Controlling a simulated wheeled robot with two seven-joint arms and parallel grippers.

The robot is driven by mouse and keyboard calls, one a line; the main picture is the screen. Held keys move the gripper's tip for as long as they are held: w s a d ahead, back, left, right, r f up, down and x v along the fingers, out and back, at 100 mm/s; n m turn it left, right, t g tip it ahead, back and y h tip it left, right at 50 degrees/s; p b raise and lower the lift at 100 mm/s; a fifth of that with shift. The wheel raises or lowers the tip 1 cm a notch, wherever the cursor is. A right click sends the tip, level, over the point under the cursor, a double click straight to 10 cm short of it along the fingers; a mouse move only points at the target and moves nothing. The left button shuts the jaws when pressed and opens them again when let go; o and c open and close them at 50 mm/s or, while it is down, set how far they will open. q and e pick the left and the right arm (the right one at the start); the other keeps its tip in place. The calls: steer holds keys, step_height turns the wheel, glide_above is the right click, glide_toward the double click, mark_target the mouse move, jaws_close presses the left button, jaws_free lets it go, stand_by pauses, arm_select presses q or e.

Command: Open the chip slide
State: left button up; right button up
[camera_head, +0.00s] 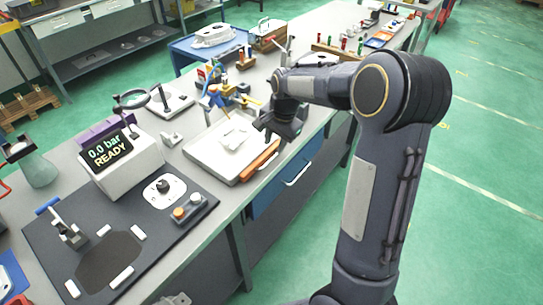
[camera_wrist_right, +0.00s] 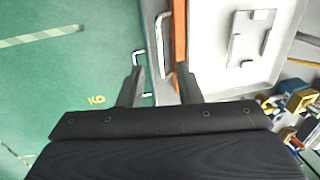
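A white tray (camera_head: 205,150) lies on the bench, with a pale plate-like part (camera_head: 232,135) in it. An orange bar (camera_head: 260,161), which may be the chip slide, runs along its front edge. In the right wrist view the orange bar (camera_wrist_right: 180,40) lies beside the white tray (camera_wrist_right: 222,76), with a grey bar handle (camera_wrist_right: 160,42) next to it. My right gripper (camera_head: 279,128) is above the tray's right front corner. In its wrist view the right gripper (camera_wrist_right: 158,72) is open and empty, with the handle beyond the fingertips, roughly between them. My left gripper is out of view.
A blue drawer (camera_head: 285,182) with a white handle (camera_head: 297,176) is under the bench edge. Left of the tray stand a display box (camera_head: 125,165) reading "0.0 bar READY" and a dark mat (camera_head: 75,225) with fixtures. Several small tools stand behind. The green floor in front is clear.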

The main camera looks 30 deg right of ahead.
mark_target(270, 161)
steer(key=f, duration=0.4)
steer(key=w+f, duration=0.1)
steer(key=f, duration=0.1)
steer(key=shift+a+f, duration=0.3)
steer(key=shift+a, duration=0.05)
jaws_close()
